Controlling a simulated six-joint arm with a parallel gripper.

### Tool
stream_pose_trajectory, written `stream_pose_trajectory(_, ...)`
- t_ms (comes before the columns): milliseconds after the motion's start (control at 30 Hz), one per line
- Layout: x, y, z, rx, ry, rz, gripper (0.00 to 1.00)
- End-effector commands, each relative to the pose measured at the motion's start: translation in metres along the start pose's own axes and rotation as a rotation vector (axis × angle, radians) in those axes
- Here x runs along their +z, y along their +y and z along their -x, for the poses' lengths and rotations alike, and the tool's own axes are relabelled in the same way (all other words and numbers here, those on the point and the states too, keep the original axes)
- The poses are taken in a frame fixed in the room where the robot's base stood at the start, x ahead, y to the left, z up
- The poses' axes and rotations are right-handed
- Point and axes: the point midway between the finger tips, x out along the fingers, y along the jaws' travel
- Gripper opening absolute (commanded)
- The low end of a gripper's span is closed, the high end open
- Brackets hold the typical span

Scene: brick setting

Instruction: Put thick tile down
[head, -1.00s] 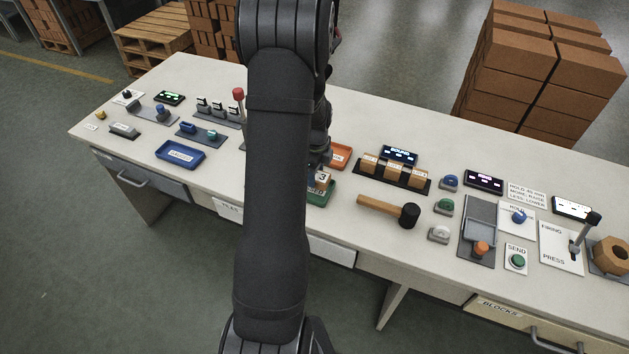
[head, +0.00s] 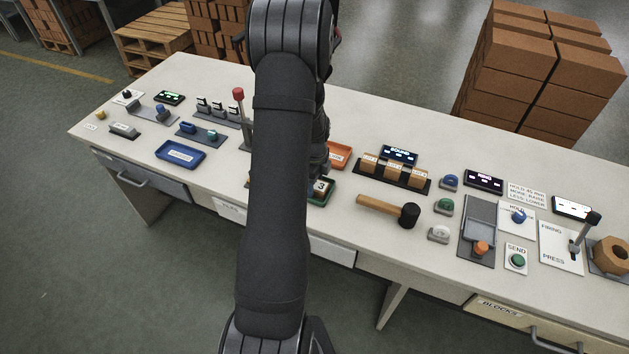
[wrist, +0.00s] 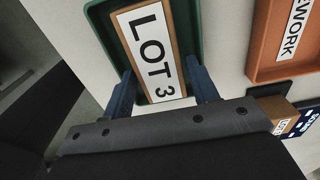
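The thick tile (wrist: 150,52), a brown block with a white "LOT 3" label, lies in the green tray (wrist: 101,22) in the wrist view. In the head view the tile (head: 321,187) shows low in the green tray (head: 331,196), partly hidden by my arm. My gripper (wrist: 159,67) has its two blue fingers on either side of the tile's near end. Narrow gaps show between the fingers and the tile, so it looks open. In the head view the fingers are hidden behind my arm.
An orange tray (wrist: 262,68) lies close on the right. A blue tray (head: 181,164) and a red-knobbed lever (head: 239,93) are on the left.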

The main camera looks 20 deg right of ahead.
Motion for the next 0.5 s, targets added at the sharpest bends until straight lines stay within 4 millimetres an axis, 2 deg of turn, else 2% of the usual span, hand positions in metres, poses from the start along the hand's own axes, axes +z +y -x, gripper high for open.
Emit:
stream_pose_trajectory(167, 0.000, 0.000, 0.002, 0.000, 0.000, 0.000, 0.54)
stream_pose_trajectory(267, 0.000, 0.000, 0.010, -0.001, 0.000, 0.000, 0.54)
stream_pose_trajectory(500, 0.000, -0.001, 0.056, -0.005, -0.001, 0.000, 0.54)
